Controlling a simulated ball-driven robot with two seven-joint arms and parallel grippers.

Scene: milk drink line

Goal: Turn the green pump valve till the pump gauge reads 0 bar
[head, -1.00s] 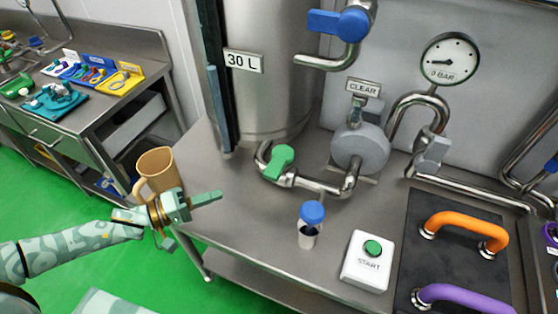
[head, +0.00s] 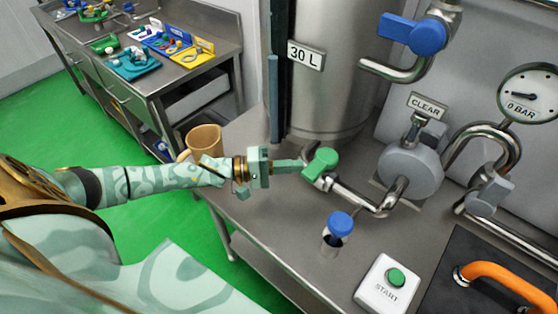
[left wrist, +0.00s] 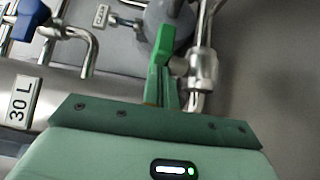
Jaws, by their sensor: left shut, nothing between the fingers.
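The green pump valve (head: 322,162) sits on the steel pipe at the foot of the tank; its handle also shows in the left wrist view (left wrist: 166,42). My left gripper (head: 299,164) is shut and empty, its fingertips at the left side of the valve handle. In the left wrist view the fingers (left wrist: 154,88) point at the handle and overlap it; I cannot tell whether they touch. The round pump gauge (head: 529,92) at the upper right has a dark needle pointing left and the marking "0 BAR". My right gripper is out of view.
The grey pump (head: 410,172) stands right of the valve, under a CLEAR sign (head: 428,106). A blue-capped vial (head: 336,232) and a START button box (head: 388,285) stand in front. A blue valve (head: 412,34) is above. A tan jug (head: 204,141) is behind my left arm.

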